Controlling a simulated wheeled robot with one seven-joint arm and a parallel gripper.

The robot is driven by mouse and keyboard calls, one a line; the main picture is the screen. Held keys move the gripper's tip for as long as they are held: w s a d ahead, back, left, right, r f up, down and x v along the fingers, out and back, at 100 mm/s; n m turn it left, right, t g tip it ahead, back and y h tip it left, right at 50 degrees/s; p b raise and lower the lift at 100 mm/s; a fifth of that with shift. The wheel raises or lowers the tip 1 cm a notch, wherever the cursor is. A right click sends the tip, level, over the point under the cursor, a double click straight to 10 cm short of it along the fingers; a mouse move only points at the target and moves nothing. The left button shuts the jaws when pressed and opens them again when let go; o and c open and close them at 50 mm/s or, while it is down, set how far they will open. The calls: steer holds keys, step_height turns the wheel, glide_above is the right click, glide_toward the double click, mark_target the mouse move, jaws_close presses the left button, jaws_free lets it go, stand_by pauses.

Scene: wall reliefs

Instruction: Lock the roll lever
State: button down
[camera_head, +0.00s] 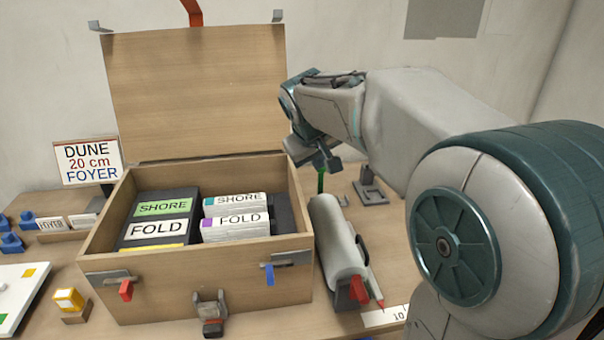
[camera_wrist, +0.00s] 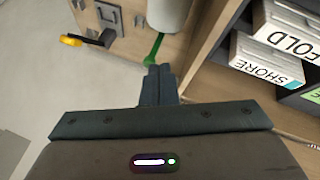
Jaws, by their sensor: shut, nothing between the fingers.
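A pale grey roll (camera_head: 335,238) lies in a holder to the right of the wooden box. A red lever (camera_head: 358,290) is at its near end. A green lever (camera_head: 320,181) stands at its far end, partly hidden by my gripper in the head view. In the wrist view the green lever (camera_wrist: 154,48) lies just beyond my fingertips, beside the end of the roll (camera_wrist: 170,14). My gripper (camera_wrist: 159,72) is shut and empty. In the head view my gripper (camera_head: 327,163) hangs above the far end of the roll; I cannot tell whether it touches the green lever.
The open wooden box (camera_head: 205,283) stands close left of the roll, its lid (camera_head: 195,90) raised. It holds labelled blocks (camera_head: 235,223). A metal latch plate (camera_head: 368,187) is right of the roll's far end. A yellow-handled part (camera_wrist: 72,41) shows in the wrist view.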

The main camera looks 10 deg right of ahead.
steer(key=shift+n+t, duration=0.4)
steer(key=shift+t, duration=0.1)
steer(key=w, duration=0.3)
steer(key=w+a+b, duration=0.1)
steer(key=w, duration=0.1)
steer(key=shift+w+a+f, duration=0.1)
steer(key=shift+f, duration=0.15)
steer(key=b, duration=0.1)
glide_above(321, 182)
steer(key=s+a, duration=0.2)
steer(key=a, duration=0.1)
step_height(321, 182, down, 8)
steer(key=shift+f, duration=0.1)
steer(key=shift+d, duration=0.1)
